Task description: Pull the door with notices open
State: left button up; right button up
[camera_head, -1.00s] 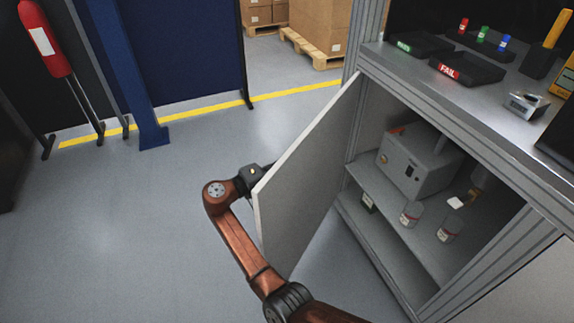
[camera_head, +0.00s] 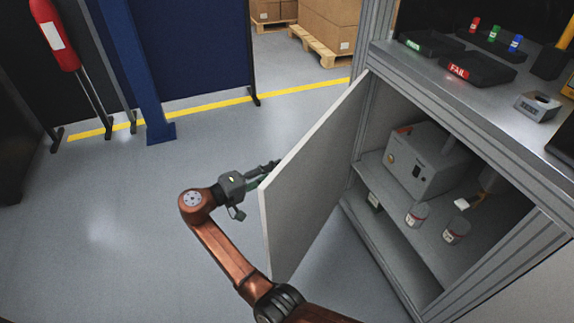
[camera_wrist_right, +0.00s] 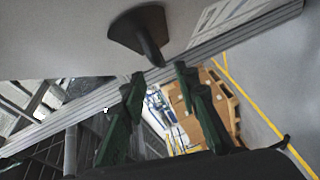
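The door (camera_head: 312,185) of the cabinet stands wide open, swung out to the left of the opening. The head view shows its plain inner face; its outer face is hidden there. The wrist view shows a pale door face (camera_wrist_right: 60,35) with a dark handle (camera_wrist_right: 140,32) and part of a lined sheet, perhaps a notice (camera_wrist_right: 222,14). My right gripper (camera_head: 262,177) is beside the outer side of the door, its fingertips partly behind the door edge. In the wrist view its green fingers (camera_wrist_right: 158,80) are apart and empty, with the handle just beyond the tips. My left gripper is out of view.
Inside the cabinet (camera_head: 460,235) are a grey box-shaped device (camera_head: 420,165) and small labelled jars (camera_head: 417,214). Trays, one marked FAIL (camera_head: 472,69), lie on the worktop. The floor left of the door is clear up to a blue post (camera_head: 140,70) and dark panels.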

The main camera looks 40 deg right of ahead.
jog(key=shift+w+a+r, duration=0.1)
jog(key=shift+w+a, duration=0.05)
jog(key=shift+a, duration=0.75)
jog(key=shift+w+a+r, duration=0.1)
jog(key=shift+a, duration=0.8)
